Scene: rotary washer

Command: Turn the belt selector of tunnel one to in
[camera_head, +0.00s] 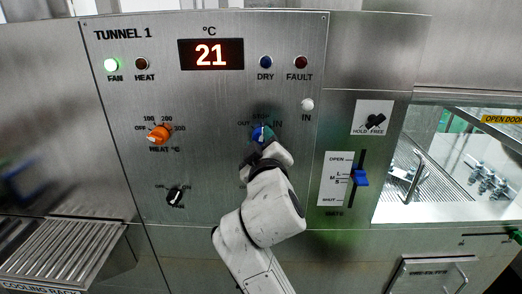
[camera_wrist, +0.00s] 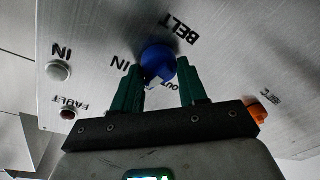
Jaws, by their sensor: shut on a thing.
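The belt selector is a blue knob (camera_head: 258,134) low in the middle of the tunnel 1 panel, with OUT at its left and IN at its right. In the wrist view the blue knob (camera_wrist: 157,58) sits between the green fingers, with BELT, IN and OUT lettering around it. My gripper (camera_wrist: 160,78) is shut on the knob. In the head view my gripper (camera_head: 264,143) covers the knob's lower part. A pale patch shows on the knob, but I cannot tell where its pointer stands. The white IN lamp (camera_head: 307,104) looks unlit.
An orange heat knob (camera_head: 158,134) and a black switch (camera_head: 175,195) are on the left of the panel. A blue gate lever (camera_head: 360,177) and a hold/free switch (camera_head: 375,121) are on the right.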

